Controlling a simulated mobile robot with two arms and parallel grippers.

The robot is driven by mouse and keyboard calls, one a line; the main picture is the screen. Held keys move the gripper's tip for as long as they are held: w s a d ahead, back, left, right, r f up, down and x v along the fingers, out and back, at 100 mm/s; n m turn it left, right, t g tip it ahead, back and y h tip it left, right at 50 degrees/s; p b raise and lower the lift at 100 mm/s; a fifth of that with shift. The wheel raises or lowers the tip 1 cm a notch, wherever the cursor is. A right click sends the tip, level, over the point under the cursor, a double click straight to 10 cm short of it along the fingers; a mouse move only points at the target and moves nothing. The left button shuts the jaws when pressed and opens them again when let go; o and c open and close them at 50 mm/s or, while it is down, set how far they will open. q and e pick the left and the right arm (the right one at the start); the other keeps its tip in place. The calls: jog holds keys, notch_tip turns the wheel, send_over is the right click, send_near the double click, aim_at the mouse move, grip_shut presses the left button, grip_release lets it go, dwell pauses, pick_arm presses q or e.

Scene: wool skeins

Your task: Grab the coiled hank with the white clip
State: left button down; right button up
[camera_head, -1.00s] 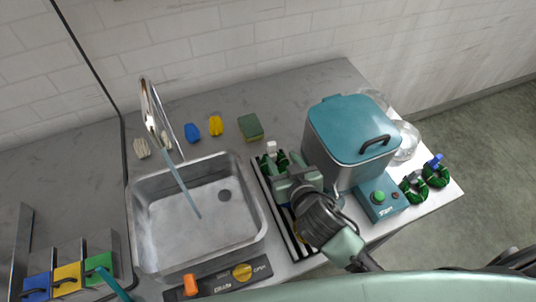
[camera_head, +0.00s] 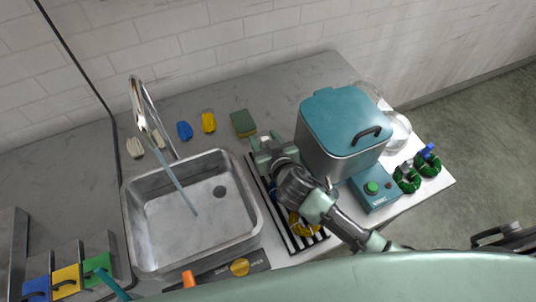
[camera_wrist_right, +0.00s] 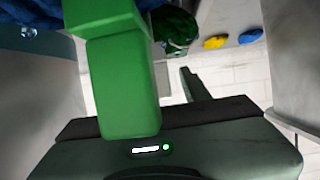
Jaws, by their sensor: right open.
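My right gripper (camera_head: 266,142) is open over the back end of a striped rack (camera_head: 257,172), between the sink and the teal-lidded box. It covers the spot where the green hank with the white clip stands in the earlier head view. A large green block (camera_wrist_right: 122,85), apparently a clip, is close to the camera beside blue wool (camera_wrist_right: 28,10) and hides part of my gripper. My left gripper is not in view.
The sink (camera_head: 190,215) is left of the rack and the teal-lidded box (camera_head: 345,130) close on its right. A yellow hank (camera_head: 303,225) is at the rack's front. Two green hanks (camera_head: 407,178) are farther right. A sponge (camera_head: 243,124) lies behind.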

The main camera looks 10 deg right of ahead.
grip_shut()
jog(key=shift+r, duration=0.1)
